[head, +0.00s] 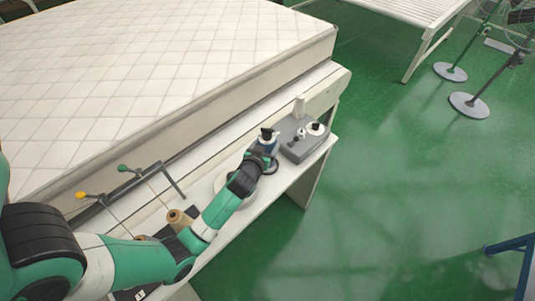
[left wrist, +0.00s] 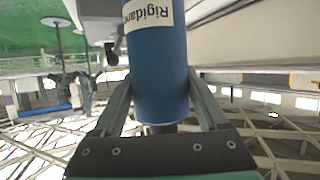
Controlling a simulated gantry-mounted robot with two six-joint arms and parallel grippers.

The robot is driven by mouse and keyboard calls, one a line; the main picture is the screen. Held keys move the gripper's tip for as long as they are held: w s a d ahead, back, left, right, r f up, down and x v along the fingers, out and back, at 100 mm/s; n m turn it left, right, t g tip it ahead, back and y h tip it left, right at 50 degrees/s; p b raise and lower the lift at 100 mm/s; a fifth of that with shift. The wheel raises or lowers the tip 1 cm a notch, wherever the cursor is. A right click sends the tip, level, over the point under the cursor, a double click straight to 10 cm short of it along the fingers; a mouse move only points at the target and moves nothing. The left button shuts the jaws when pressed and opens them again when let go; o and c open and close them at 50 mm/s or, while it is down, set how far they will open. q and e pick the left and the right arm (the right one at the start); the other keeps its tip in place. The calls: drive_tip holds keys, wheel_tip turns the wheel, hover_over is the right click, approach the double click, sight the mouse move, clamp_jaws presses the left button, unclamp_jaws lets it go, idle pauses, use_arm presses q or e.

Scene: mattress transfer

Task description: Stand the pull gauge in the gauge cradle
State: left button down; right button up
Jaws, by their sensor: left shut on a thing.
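My left gripper (head: 263,152) is shut on a blue cylinder with a black top, which I take to be the pull gauge (head: 263,147). In the left wrist view the gauge (left wrist: 160,85) fills the space between the two fingers and bears a pale label with dark lettering. In the head view it is just left of a grey block (head: 291,150) on the bench, which looks like the gauge cradle. The block carries a white post and a white round part. Whether the gauge touches the block cannot be told. My right gripper is not in view.
A quilted mattress (head: 150,60) lies behind the narrow white bench (head: 240,222). A tan spool (head: 178,218) and rods with yellow and green knobs stand left along the bench. A white round dish (head: 222,182) is partly hidden by my left arm.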

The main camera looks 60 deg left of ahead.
use_arm(q)
drive_tip(key=shift+w+a+f, duration=0.35)
drive_tip(key=shift+a+f, duration=0.05)
drive_tip(key=shift+f, duration=0.1)
drive_tip(key=shift+w+a+f+b, duration=0.15)
drive_tip(key=shift+f+b, duration=0.5)
drive_tip(key=shift+f, duration=1.05)
drive_tip(key=shift+f, duration=0.15)
unclamp_jaws()
